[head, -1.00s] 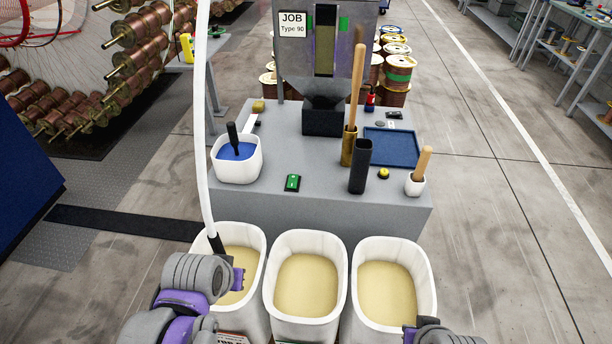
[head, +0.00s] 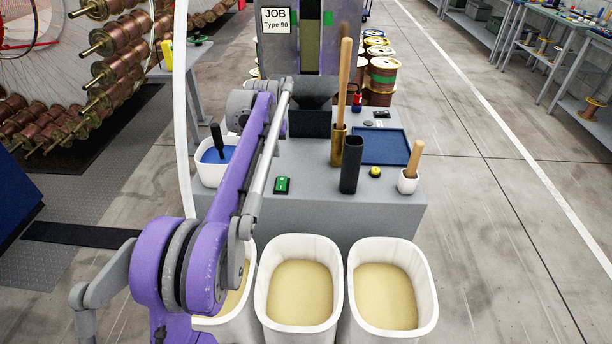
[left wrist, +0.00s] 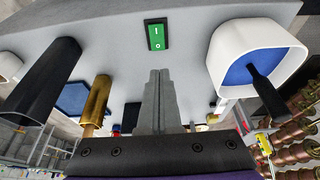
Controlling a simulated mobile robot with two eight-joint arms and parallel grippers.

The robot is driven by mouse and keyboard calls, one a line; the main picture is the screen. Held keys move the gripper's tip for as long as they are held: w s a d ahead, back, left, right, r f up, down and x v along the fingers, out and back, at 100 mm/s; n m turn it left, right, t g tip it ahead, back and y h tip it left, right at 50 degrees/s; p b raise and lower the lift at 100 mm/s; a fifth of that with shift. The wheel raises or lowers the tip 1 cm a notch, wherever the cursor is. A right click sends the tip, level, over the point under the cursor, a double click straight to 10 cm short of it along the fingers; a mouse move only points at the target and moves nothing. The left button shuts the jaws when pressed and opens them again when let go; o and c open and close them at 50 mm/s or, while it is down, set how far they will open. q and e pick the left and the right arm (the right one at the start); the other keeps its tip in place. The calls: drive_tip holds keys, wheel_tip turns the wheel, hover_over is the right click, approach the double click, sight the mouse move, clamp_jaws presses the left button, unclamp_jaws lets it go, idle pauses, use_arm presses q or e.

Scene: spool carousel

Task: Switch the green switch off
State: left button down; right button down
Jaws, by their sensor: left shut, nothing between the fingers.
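The green switch (head: 282,186) sits in a black frame on the grey bench top (head: 310,205), near its front edge. In the left wrist view the switch (left wrist: 156,37) shows its "I" and "O" marks; I cannot tell which side is pressed. My left arm reaches over the bench, left of the switch in the head view. My left gripper (left wrist: 158,92) is shut and empty, apart from the switch, its fingertips pointing towards the switch side of the picture. In the head view its fingers are hidden by my arm. My right gripper is not in view.
A white tub with blue contents (head: 210,175) stands left of the switch. A black holder (head: 350,165), a brass holder (head: 338,150), a yellow button (head: 375,172) and a white pot (head: 407,182) stand to the right. White bins (head: 298,330) stand in front.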

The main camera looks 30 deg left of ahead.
use_arm(q)
drive_tip(key=shift+w+a+f, duration=0.2)
drive_tip(key=shift+w, duration=0.35)
approach(281, 179)
drive_tip(key=x, duration=0.5)
drive_tip(key=shift+w+b, duration=0.2)
drive_tip(key=shift+b, duration=0.15)
drive_tip(key=shift+x, duration=0.75)
drive_tip(key=shift+s, duration=0.1)
